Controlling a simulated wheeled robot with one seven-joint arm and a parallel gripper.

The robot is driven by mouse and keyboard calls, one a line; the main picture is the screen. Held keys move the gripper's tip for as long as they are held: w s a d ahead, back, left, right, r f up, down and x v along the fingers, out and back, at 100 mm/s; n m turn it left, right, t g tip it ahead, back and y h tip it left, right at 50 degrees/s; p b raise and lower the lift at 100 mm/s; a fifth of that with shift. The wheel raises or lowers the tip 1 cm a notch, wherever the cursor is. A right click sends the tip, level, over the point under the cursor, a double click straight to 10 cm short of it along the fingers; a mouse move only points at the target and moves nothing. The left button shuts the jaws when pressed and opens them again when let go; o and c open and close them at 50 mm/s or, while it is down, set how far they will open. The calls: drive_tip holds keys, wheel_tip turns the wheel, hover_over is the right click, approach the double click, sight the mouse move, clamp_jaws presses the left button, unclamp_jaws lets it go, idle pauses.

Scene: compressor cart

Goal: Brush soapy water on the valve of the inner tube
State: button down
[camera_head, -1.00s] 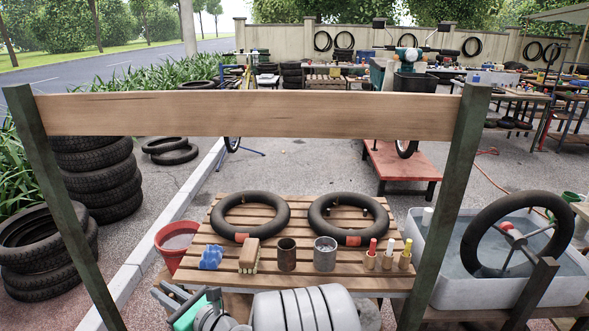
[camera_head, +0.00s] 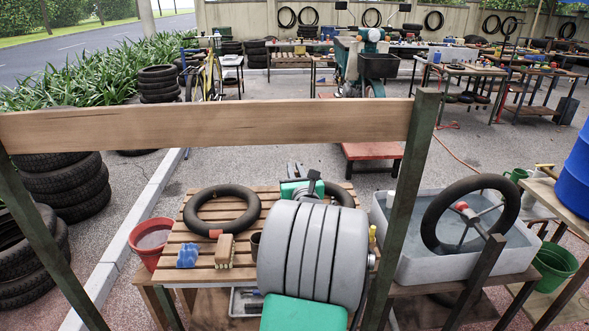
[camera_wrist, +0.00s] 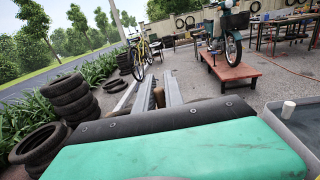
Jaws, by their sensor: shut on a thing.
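A black inner tube (camera_head: 222,211) with a red patch lies flat at the left of the slatted wooden table. A second tube (camera_head: 347,194) lies to its right, mostly hidden behind my arm. Their valves cannot be made out. My gripper (camera_head: 297,168) is over the table's back edge by the second tube, its fingers pointing away. In the wrist view its grey fingers (camera_wrist: 157,86) are shut on a small brown thing (camera_wrist: 158,97); I cannot tell whether it is a brush. A tan block brush (camera_head: 225,250) stands on the table's front. A brown can (camera_head: 256,245) is partly hidden.
A wooden crossbar (camera_head: 200,125) on green posts stands in front. Right of the table is a water tub (camera_head: 400,265) with an upright tube (camera_head: 433,222). A blue sponge (camera_head: 187,256) lies front left, near a red bucket (camera_head: 150,240). Tyres (camera_head: 65,190) are stacked left.

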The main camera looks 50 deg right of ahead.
wheel_tip(320, 180, down, 10)
drive_tip(key=b, duration=0.8)
drive_tip(key=shift+f, duration=0.25)
